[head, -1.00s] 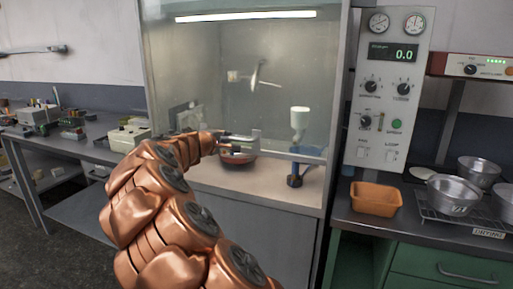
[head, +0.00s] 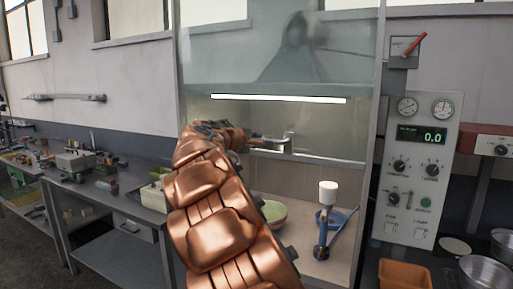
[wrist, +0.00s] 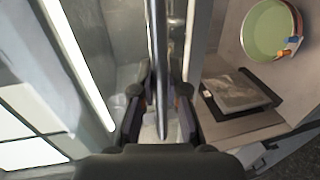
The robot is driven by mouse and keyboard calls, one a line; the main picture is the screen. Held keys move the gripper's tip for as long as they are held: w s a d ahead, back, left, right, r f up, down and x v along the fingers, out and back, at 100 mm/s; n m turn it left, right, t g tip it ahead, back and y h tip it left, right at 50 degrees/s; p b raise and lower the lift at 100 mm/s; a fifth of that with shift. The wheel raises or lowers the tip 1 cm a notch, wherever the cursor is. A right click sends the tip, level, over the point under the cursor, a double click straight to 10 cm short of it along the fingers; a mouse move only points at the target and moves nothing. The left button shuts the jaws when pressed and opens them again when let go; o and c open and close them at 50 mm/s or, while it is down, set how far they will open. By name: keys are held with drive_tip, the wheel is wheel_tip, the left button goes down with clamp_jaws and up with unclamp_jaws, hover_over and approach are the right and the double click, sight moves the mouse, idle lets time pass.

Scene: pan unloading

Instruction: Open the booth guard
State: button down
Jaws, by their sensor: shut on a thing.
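The booth guard (head: 330,130) is a clear pane in the front of the booth, and its lower edge hangs a little below the strip light. A grey handle (head: 290,142) sits on that lower edge. My gripper (head: 258,142) is at the handle in the head view. In the wrist view my gripper (wrist: 158,112) is shut on the handle bar (wrist: 159,50), which runs between its fingers. My arm hides part of the left side of the booth.
Inside the booth are a green bowl (head: 273,213), also in the wrist view (wrist: 268,28), and a blue stand with a white cup (head: 328,192). The wrist view shows a framed flat panel (wrist: 240,92). A gauge panel (head: 420,165) and an orange tub (head: 405,275) are at the right.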

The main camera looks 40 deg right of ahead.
drive_tip(key=shift+a+r, duration=0.1)
drive_tip(key=shift+r, duration=0.25)
drive_tip(key=c, duration=1.2)
unclamp_jaws()
drive_tip(key=v, duration=1.2)
